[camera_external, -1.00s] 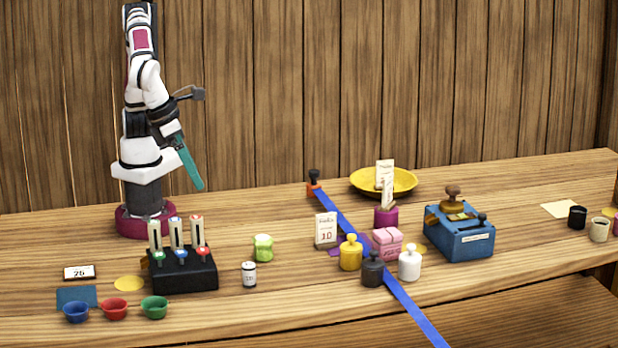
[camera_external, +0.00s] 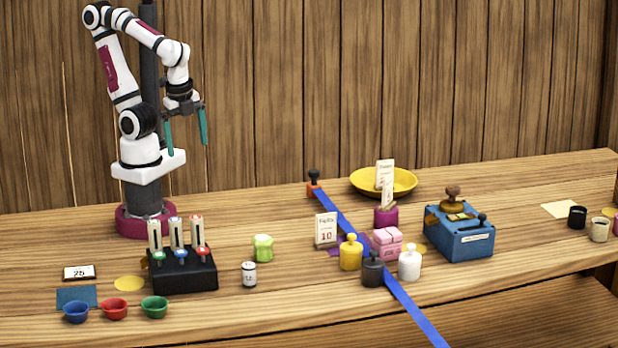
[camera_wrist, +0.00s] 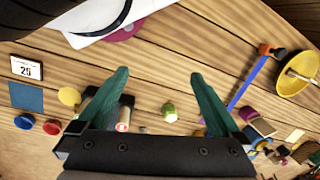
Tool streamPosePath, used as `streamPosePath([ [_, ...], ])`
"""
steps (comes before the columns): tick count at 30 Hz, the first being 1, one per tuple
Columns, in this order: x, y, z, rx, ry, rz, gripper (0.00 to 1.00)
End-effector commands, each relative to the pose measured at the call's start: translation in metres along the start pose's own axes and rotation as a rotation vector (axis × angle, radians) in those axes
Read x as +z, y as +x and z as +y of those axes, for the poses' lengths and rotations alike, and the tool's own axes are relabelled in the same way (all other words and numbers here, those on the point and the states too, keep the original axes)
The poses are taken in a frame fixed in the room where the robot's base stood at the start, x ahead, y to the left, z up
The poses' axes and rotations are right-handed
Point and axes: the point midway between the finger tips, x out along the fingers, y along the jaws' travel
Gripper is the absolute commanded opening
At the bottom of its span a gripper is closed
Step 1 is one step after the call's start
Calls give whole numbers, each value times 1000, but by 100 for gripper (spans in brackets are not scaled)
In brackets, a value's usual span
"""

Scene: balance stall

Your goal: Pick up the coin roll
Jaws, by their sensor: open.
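My gripper (camera_external: 187,148) is open and empty, with its two teal fingers pointing down, high above the bench near my base. In the wrist view my gripper (camera_wrist: 160,75) shows its fingers spread wide. A short light-green cylinder (camera_external: 263,247) stands on the bench right of the black box; it also shows between and beyond the fingers in the wrist view (camera_wrist: 169,112). A small white cylinder with dark ends and a label (camera_external: 249,275) stands in front of it. I cannot tell for certain which of these two is the coin roll. My gripper touches neither.
A black box (camera_external: 187,277) with upright sliders stands left of the cylinders. Blue, red and green bowls (camera_external: 115,309) sit at the front left. A blue strip (camera_external: 405,301) crosses the bench, with yellow, black and white weights (camera_external: 409,264) and a blue device (camera_external: 461,242) farther right.

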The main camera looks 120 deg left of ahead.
Motion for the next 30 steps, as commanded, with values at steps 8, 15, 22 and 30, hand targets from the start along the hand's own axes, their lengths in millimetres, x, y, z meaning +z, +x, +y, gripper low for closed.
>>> streamPosePath([
  [8, 2, 2, 1, 2, -13, -2, 75],
  [15, 2, 1, 1, 2, -10, -2, 52],
  [22, -6, -2, 1, 45, -66, -21, 52],
  [30, -143, 8, -14, 612, -829, -312, 52],
])
